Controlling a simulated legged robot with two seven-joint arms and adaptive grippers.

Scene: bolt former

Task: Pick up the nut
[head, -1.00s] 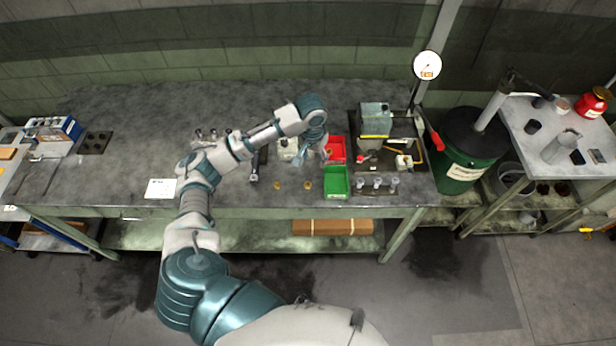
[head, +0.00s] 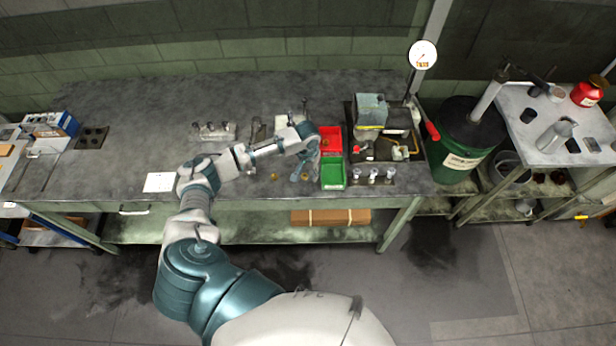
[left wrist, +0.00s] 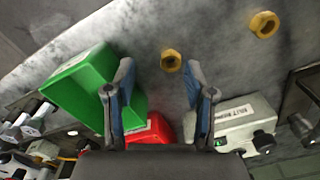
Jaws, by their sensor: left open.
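Two brass-coloured nuts lie apart on the grey workbench. In the left wrist view the nearer nut (left wrist: 171,61) shows just beyond and between my left fingertips, closer to the right finger. The other nut (left wrist: 264,24) lies farther to the upper right; in the head view it is the left nut (head: 274,177). My left gripper (head: 304,174) is open and empty, pointing down over the bench just left of the green bin. It also shows in the left wrist view (left wrist: 158,68). My right gripper is out of view.
A green bin (head: 333,185) stands right beside the left gripper, with a red bin (head: 331,133) behind it. A holder with several small cylinders (head: 374,181) is farther right. A pale device (left wrist: 243,120) shows beside the right finger. The bench's left part is mostly clear.

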